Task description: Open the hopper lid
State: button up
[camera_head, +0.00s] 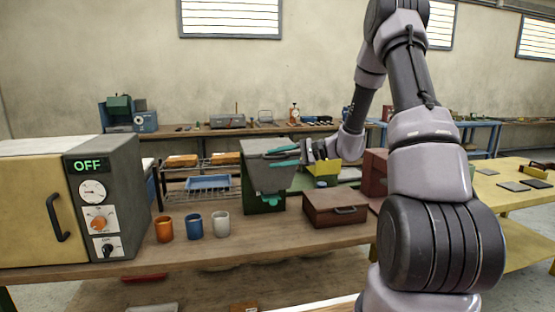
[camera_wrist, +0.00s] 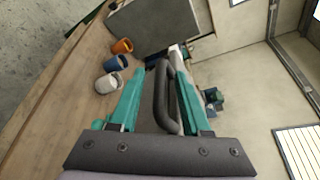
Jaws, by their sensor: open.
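The hopper (camera_head: 264,188) is a grey-topped box with a dark green lower part, standing on the wooden bench in the head view. My gripper (camera_head: 271,157) is open in front of its upper grey part, its two teal fingers pointing left. In the wrist view a dark bar handle (camera_wrist: 162,95) runs lengthwise between the open fingers of my gripper (camera_wrist: 158,70). The fingers stand on either side of it, and I see no clear contact. A dark grey surface behind it is mostly hidden. I cannot tell the lid's edges or its angle.
Orange (camera_head: 164,229), blue (camera_head: 194,226) and white (camera_head: 221,224) cups stand left of the hopper. A grey and yellow oven (camera_head: 105,195) reads OFF. A brown-red box (camera_head: 335,208) with a handle sits close to the right. A wire rack (camera_head: 172,190) stands behind.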

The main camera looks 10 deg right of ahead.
grip_shut()
dwell(1.3)
